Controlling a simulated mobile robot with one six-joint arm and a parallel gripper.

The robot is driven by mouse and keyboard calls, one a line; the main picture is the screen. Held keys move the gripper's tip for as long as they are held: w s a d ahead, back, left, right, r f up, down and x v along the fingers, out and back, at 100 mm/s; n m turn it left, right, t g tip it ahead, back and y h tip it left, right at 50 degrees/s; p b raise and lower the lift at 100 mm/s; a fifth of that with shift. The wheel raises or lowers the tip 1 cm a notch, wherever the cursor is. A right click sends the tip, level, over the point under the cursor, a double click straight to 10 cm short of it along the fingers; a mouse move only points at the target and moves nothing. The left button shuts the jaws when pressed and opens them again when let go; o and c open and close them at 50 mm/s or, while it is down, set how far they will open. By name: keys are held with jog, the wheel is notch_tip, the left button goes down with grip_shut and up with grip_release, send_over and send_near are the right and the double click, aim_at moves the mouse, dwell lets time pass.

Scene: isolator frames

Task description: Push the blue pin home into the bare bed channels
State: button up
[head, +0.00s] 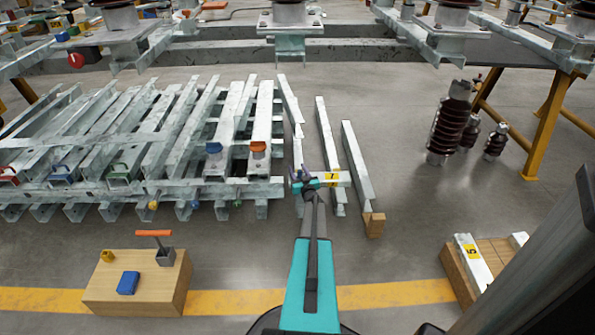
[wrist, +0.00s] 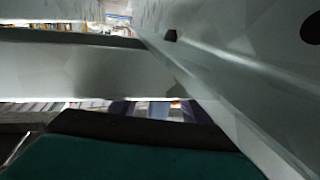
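Several pale galvanised channels (head: 150,120) lie side by side as a bed at left. A small blue knob (head: 194,204), perhaps the blue pin's end, shows low on the bed's front between a yellow knob (head: 153,205) and a green knob (head: 237,203). How deep it sits I cannot tell. The wrist view shows close grey steel faces (wrist: 80,72); no blue pin is identifiable there.
Loose channels (head: 357,165) lie right of my gripper. A wooden block (head: 105,295) at front left carries a blue block (head: 128,283) and an orange-handled tool (head: 154,234). Brown insulators (head: 450,125) and a yellow trestle (head: 545,125) stand at right. Open floor lies between.

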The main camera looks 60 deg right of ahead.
jog(key=p+v, duration=0.3)
jog(key=v, duration=0.9)
jog(key=shift+s+a+r+p, duration=0.1)
jog(key=shift+r+p, duration=0.05)
jog(key=shift+p, duration=0.25)
jog(key=shift+v, duration=0.8)
